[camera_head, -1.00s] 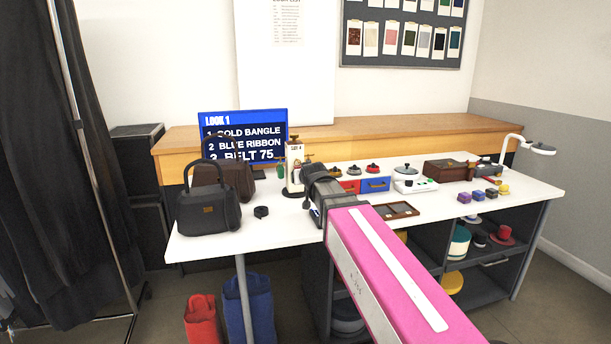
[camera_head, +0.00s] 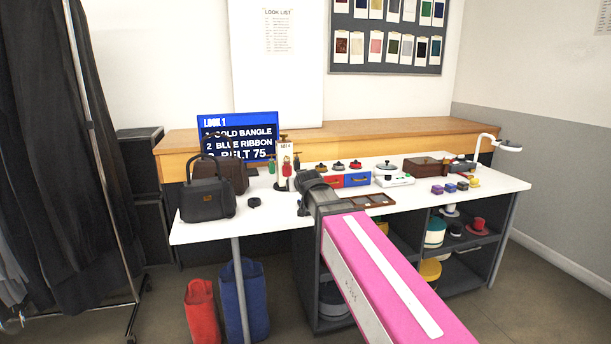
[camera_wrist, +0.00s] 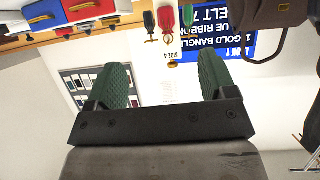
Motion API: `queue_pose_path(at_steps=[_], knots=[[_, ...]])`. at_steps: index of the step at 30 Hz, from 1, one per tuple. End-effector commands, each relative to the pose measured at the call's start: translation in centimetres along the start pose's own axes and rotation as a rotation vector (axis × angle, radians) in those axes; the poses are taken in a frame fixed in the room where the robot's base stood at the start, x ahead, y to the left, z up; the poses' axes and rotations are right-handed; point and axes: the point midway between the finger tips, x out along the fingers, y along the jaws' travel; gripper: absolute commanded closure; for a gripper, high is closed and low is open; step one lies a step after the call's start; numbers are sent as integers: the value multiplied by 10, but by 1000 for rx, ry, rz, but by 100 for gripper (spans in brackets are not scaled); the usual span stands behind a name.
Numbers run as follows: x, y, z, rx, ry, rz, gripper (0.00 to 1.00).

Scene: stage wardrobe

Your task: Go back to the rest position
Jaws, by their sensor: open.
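My pink arm (camera_head: 385,280) reaches from the bottom right up over the front of the white table (camera_head: 300,219). In the wrist view my gripper (camera_wrist: 165,82) shows two green ridged fingers set wide apart with nothing between them. In the head view the fingertips are hidden behind the dark wrist.
A black handbag (camera_head: 207,199) and a brown bag (camera_head: 232,174) stand left of the arm. The blue look screen (camera_head: 238,125) is behind them. A brown tray (camera_head: 379,201), a white scale (camera_head: 394,181) and small coloured blocks are right of the arm. A clothes rail stands far left.

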Motion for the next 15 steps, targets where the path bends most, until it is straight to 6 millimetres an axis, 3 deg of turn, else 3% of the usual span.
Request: queue_pose_path(at_steps=[8, 15], knots=[[3, 20, 41, 8, -100, 24, 23], [3, 46, 97, 23, -237, 53, 23]])
